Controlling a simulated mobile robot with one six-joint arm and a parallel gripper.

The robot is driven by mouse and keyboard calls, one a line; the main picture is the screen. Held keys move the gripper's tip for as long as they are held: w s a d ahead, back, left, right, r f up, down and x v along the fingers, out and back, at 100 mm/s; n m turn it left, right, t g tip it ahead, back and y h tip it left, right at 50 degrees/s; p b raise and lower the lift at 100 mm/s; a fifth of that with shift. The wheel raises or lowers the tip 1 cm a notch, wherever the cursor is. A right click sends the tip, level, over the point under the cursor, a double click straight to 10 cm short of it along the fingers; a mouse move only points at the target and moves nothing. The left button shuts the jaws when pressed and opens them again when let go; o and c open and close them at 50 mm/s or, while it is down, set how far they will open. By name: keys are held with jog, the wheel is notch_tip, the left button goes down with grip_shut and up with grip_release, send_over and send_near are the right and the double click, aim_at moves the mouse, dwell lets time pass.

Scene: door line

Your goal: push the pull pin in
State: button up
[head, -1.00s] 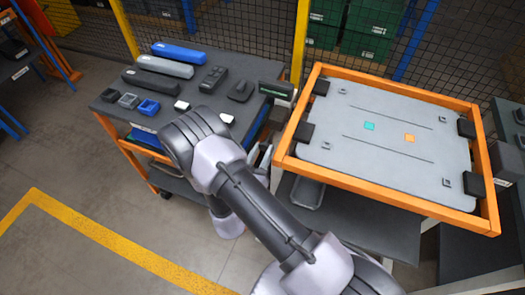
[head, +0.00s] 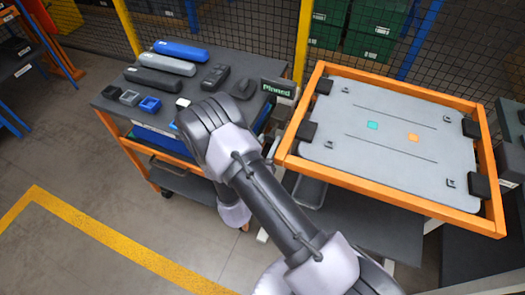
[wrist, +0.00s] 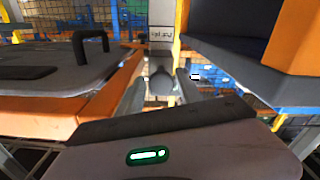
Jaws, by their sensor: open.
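My gripper (wrist: 160,90) is open in the wrist view, its two grey fingers apart and pointing away from the camera. A dark rounded knob (wrist: 160,78), which looks like the end of the pull pin, shows between or just beyond the fingers; I cannot tell whether they touch it. In the head view the sign (head: 279,89) reads "Pinned" in green, between the cart and the orange-framed tray. My arm hides the gripper and pin in the head view.
The orange-framed tray (head: 287,150) holds a grey panel (head: 390,150) to the right of the gap. The dark-topped cart (head: 215,52) at the left carries bars, small bins and handheld devices. Yellow posts and mesh fence stand behind. Open floor lies at front left.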

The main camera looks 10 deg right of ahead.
jog(key=p+v, duration=0.2)
jog(key=v, duration=1.5)
